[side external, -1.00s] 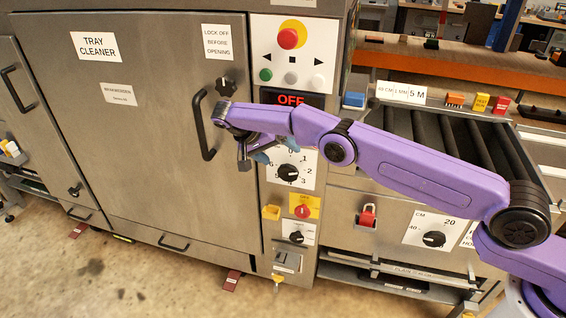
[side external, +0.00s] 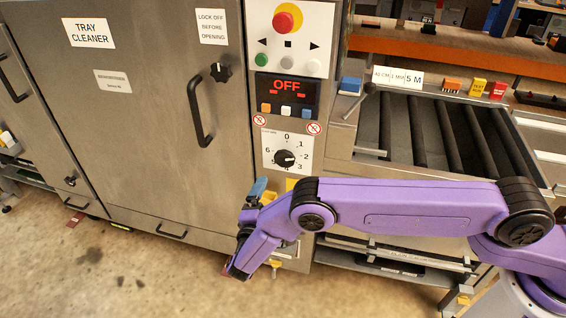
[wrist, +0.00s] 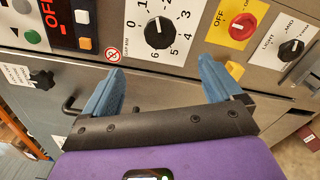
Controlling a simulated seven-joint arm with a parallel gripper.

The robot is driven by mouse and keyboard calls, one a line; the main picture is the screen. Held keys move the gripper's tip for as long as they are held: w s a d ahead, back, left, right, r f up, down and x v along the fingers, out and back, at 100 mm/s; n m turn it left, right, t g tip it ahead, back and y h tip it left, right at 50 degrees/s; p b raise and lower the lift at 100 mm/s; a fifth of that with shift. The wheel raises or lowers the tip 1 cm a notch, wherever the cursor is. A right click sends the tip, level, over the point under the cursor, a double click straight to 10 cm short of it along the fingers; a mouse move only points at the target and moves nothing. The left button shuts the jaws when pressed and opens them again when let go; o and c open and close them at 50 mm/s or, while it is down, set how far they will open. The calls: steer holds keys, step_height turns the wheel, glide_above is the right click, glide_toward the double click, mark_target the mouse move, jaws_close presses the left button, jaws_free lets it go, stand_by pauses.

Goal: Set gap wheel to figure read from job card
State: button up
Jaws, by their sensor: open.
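The gap wheel is a black knob (side external: 285,158) on a white plate numbered 0 to 6, on the machine's front panel. It also shows in the wrist view (wrist: 160,33), its plate partly lettered MM; I cannot surely read its setting. The job card is probably the white card (side external: 398,77) at the right, whose small text seems to include 1 MM and a larger 5 M. My gripper (side external: 263,191) is below and left of the wheel in the side view. In the wrist view my gripper (wrist: 160,67) has its blue fingers wide apart, empty, with the wheel beyond them.
An OFF display (side external: 287,88) and a red stop button (side external: 284,20) are above the wheel. The red switch (wrist: 243,25) on a yellow plate and another black knob (wrist: 291,48) lie beside it. The door handle (side external: 200,112) sticks out at the left.

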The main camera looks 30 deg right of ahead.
mark_target(284, 161)
steer(key=x, duration=1.4)
steer(key=shift+w+d, duration=0.25)
steer(key=c, duration=1)
